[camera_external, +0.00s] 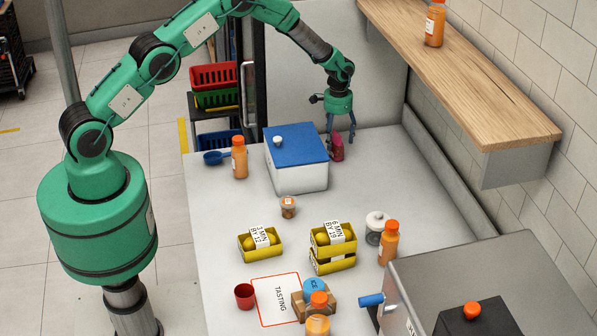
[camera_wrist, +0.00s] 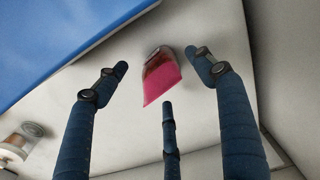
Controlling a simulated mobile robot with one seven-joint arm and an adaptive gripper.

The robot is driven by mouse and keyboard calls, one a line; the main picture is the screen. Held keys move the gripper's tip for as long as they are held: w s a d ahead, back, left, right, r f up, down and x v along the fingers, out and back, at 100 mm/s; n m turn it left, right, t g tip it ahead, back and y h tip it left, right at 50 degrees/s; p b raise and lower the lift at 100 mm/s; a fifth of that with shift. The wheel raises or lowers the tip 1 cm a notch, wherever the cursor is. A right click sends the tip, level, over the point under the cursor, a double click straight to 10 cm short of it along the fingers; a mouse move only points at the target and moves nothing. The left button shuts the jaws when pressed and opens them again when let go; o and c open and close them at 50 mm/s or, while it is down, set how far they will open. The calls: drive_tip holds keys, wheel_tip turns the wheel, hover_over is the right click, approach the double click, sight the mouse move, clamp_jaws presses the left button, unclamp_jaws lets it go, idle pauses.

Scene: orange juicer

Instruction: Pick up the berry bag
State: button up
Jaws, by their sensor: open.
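The berry bag (camera_external: 337,147) is a small dark red and pink pouch. It stands on the white counter just right of the white box with the blue lid. In the wrist view the bag (camera_wrist: 161,77) shows a bright pink part and a darker red part, between the spread fingers. My gripper (camera_external: 339,135) is over the bag, with its blue fingers pointing down around it. In the wrist view my gripper (camera_wrist: 163,84) is open with three fingers apart. No finger clearly touches the bag.
The white box with a blue lid (camera_external: 297,147) stands close to the left of the bag. A grey back panel (camera_external: 375,95) rises behind. Orange bottles (camera_external: 239,160), yellow crates (camera_external: 333,250) and a small cup (camera_external: 288,207) stand nearer the front. A wooden shelf (camera_external: 480,85) is at right.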

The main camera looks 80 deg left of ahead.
sight(336, 146)
drive_tip(key=shift+f, duration=2.15)
drive_tip(key=c, duration=1.4)
